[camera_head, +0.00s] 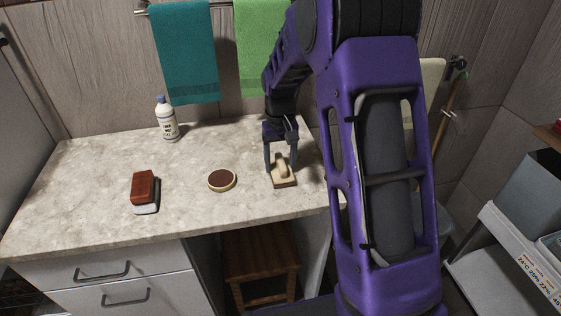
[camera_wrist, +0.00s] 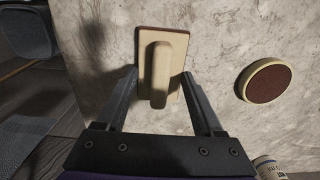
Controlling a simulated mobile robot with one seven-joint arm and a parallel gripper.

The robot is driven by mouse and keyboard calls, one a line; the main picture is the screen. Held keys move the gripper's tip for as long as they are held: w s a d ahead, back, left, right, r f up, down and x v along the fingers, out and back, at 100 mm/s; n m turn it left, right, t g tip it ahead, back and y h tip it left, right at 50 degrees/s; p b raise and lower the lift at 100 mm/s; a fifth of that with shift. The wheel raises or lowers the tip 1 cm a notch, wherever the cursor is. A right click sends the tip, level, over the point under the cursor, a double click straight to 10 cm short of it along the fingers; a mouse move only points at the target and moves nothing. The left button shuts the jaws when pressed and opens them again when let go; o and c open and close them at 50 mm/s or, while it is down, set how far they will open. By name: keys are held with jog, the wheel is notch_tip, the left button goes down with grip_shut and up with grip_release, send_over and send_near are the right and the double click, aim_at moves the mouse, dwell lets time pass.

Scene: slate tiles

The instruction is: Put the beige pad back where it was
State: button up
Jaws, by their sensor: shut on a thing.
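The beige pad (camera_head: 284,180) is a flat rectangular block with a raised beige grip bar and a brown edge underneath. It is at the right part of the counter and also shows in the wrist view (camera_wrist: 158,75). My gripper (camera_head: 281,168) points down over it, with one finger on each side of the pad. In the wrist view the fingertips (camera_wrist: 160,74) press against its long sides, shut on it. The pad looks level; I cannot tell whether it touches the counter or is slightly above it.
A round brown-topped pad with a beige rim (camera_head: 222,180) lies left of my gripper on the stone counter (camera_head: 90,215). A white bottle (camera_head: 166,119) stands at the back. A wooden stool (camera_head: 260,262) is below.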

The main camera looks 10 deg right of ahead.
aim_at(280, 159)
jog(key=shift+f, duration=0.15)
jog(key=o, duration=1.3)
notch_tip(280, 159, up, 12)
jog(key=p, duration=0.1)
jog(key=shift+r+p, duration=0.2)
jog(key=shift+p, duration=0.15)
